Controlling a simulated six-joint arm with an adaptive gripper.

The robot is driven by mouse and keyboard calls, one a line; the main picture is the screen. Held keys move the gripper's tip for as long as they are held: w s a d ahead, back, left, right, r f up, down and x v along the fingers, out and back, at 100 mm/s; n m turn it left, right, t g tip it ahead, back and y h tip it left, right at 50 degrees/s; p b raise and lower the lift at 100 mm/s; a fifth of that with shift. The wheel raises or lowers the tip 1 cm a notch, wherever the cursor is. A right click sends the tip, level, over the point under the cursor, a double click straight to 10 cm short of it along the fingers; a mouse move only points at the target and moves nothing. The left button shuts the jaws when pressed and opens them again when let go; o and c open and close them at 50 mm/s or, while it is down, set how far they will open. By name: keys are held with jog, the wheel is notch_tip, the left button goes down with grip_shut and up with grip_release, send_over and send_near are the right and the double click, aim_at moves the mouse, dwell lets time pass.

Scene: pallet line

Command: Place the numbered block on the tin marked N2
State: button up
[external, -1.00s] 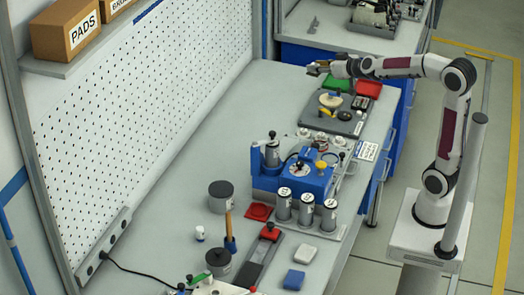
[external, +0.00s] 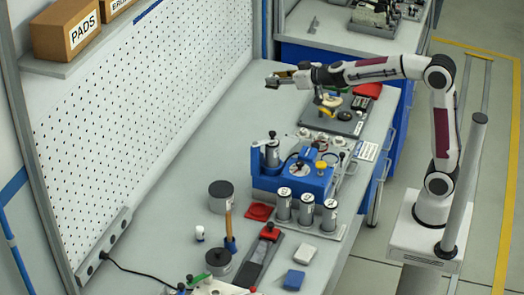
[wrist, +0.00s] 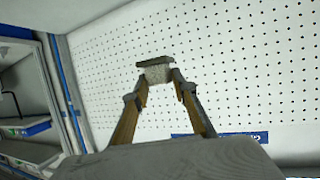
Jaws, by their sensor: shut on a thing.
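My gripper (external: 278,79) hangs above the far end of the bench, out to the left of the arm. In the wrist view my gripper (wrist: 158,82) has its fingertips closed on a small grey block (wrist: 157,73) with a darker top edge. No number is readable on the block. Three grey cylinders with white labelled tops, a left one (external: 284,204), a middle one (external: 307,209) and a right one (external: 329,216), stand in a row on a grey base. I cannot read N2 on any of them.
A blue fixture (external: 290,181) stands behind the cylinders. A dark-topped round tin (external: 221,196) and another (external: 218,262) stand to their left. A grey board (external: 349,124) with loose parts lies nearer the arm. The pegboard (external: 150,110) bounds the bench; its back left is clear.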

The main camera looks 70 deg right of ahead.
jog(key=w+a+n+y, duration=0.1)
jog(key=w+a, duration=0.1)
jog(key=a, duration=0.5)
jog(key=w+a+f, duration=0.1)
jog(key=w+a, duration=0.1)
jog(key=a, duration=0.5)
jog(key=shift+w+a+f+n+y, duration=0.2)
jog(key=shift+w+a+n+y, duration=0.05)
jog(key=shift+w+n+y, duration=0.15)
jog(key=a+f, duration=0.1)
jog(key=a, duration=0.4)
jog(key=a+f+n+y, duration=0.1)
jog(key=a, duration=0.5)
jog(key=a+f+y, duration=0.1)
jog(key=a, duration=0.4)
jog(key=shift+w+a+n, duration=0.1)
jog(key=shift+a+n, duration=0.1)
jog(key=shift+n, duration=0.2)
grip_shut()
notch_tip(320, 180, down, 11)
jog(key=shift+a+m+t+h, duration=0.15)
jog(key=shift+m+t+h, duration=0.15)
jog(key=shift+m, duration=0.1)
jog(key=shift+f, duration=0.1)
notch_tip(320, 180, down, 6)
jog(key=shift+f, duration=0.15)
